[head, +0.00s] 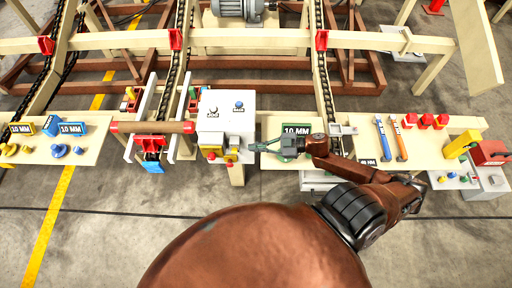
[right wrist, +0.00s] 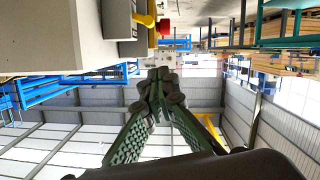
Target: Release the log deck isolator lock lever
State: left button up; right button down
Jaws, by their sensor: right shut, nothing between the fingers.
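My right gripper (head: 256,147) is just right of the box, apart from the lever. Its fingertips (right wrist: 160,76) meet with nothing between them. My left gripper is not in view.
A green 10 MM block (head: 296,130) lies close to my right gripper. A brown log (head: 152,127) lies left of the box.

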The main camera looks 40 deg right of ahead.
send_over(234, 151)
jog(key=s, duration=0.3)
jog(key=f, duration=0.2)
jog(key=shift+w+d+f+b, duration=0.15)
jog(key=shift+d+f, duration=0.1)
jog(key=shift+f, duration=0.35)
jog(key=shift+w+d+f+b, duration=0.1)
jog(key=shift+d+f, duration=0.1)
jog(key=shift+f, duration=0.35)
jog(key=shift+w+d+f+b, duration=0.15)
jog(key=shift+d+f, duration=0.1)
jog(key=shift+f, duration=0.35)
